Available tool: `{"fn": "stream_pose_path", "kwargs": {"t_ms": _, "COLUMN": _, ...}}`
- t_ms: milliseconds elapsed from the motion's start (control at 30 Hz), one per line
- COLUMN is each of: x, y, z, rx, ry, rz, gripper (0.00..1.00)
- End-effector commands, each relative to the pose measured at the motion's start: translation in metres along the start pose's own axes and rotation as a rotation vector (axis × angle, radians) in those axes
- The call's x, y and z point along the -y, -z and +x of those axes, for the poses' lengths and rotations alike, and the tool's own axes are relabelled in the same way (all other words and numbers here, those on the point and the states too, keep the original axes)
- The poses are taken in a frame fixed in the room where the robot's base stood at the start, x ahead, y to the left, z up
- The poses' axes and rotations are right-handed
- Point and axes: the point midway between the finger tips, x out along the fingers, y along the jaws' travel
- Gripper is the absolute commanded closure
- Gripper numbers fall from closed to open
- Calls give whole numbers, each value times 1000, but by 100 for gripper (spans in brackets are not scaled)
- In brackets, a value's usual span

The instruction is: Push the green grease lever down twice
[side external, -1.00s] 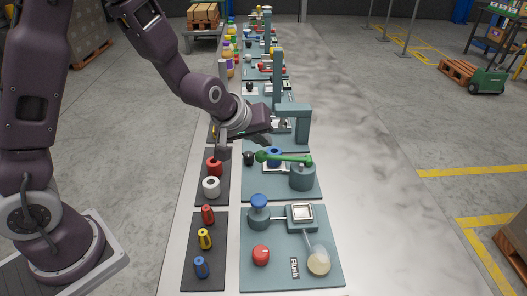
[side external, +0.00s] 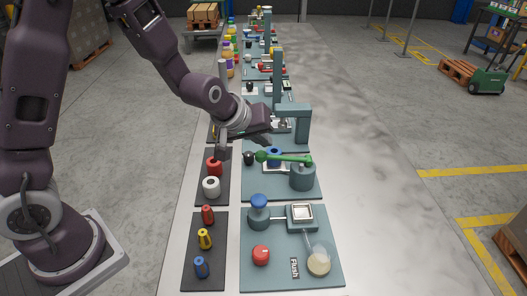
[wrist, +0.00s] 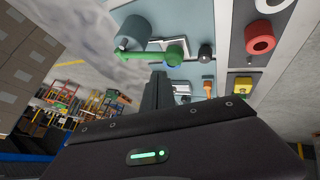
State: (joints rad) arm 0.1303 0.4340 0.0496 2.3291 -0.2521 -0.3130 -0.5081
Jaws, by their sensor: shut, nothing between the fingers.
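The green grease lever (side external: 285,158) runs roughly level from a grey cylindrical base (side external: 302,177) to a round green knob at its left end. In the wrist view the lever (wrist: 150,55) lies just beyond my fingertips, with its knob close to them. I see no clear contact with the lever. The shut fingers also show in the wrist view (wrist: 158,76).
A blue-topped part (side external: 274,152) and a black knob (side external: 249,158) stand by the lever. Red (side external: 214,167) and white (side external: 211,187) spools sit on a dark mat at left. A grey post frame (side external: 303,122) rises behind. The bench at right is clear.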

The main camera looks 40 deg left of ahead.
Motion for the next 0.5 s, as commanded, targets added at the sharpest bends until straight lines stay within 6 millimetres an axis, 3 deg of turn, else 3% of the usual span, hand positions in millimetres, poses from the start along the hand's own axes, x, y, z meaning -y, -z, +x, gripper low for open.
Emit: {"fn": "stream_pose_path", "kwargs": {"t_ms": 500, "x": 2, "y": -2, "z": 3, "rx": 1, "ry": 1, "rz": 0, "gripper": 100}}
